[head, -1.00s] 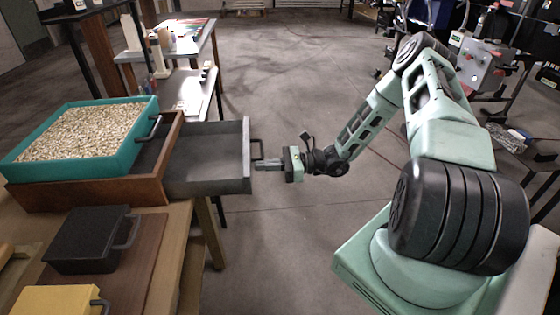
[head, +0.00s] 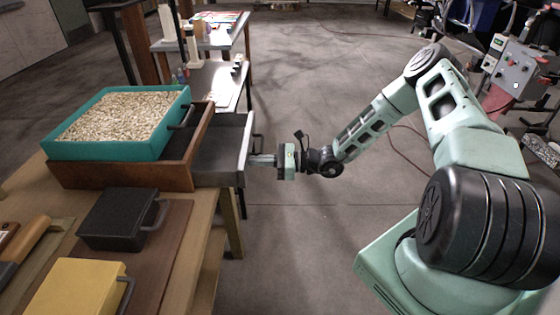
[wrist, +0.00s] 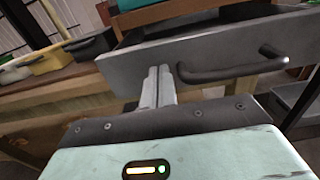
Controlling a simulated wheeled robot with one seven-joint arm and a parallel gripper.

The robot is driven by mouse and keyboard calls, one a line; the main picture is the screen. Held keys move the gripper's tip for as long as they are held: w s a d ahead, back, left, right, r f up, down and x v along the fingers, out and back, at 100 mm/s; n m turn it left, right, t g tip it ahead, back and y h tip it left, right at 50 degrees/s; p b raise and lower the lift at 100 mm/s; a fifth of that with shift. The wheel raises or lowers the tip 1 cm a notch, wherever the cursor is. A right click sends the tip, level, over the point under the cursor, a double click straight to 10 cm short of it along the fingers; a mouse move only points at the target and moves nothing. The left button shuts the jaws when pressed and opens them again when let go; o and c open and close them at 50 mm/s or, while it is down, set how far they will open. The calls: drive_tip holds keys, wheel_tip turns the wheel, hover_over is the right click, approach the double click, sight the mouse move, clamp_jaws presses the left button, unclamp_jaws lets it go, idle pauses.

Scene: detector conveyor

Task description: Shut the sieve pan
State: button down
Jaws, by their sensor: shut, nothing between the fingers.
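The sieve pan (head: 222,140) is a grey drawer sticking partly out of the right side of a brown wooden housing (head: 120,177). A dark bar handle (head: 258,143) is on its front. My gripper (head: 256,160) is shut and empty, with its fingertips at the pan's front panel. In the wrist view, the closed fingertips (wrist: 160,76) meet the lower part of the grey front panel (wrist: 225,48), just left of the handle (wrist: 230,70). They are beside the handle, not around it. Exact contact is hard to confirm.
A teal tray of pale grains (head: 105,150) sits on the housing. A black box (head: 112,220) and a yellow box (head: 75,290) with handles stand on the bench in front. Open floor lies right of the bench. A further table (head: 215,85) stands behind.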

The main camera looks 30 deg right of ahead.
sight(212, 168)
drive_tip(key=x, duration=1.3)
drive_tip(key=shift+w+a, duration=0.15)
drive_tip(key=shift+w+a+r, duration=0.1)
drive_tip(key=shift+w+a, duration=0.1)
drive_tip(key=shift+a, duration=0.1)
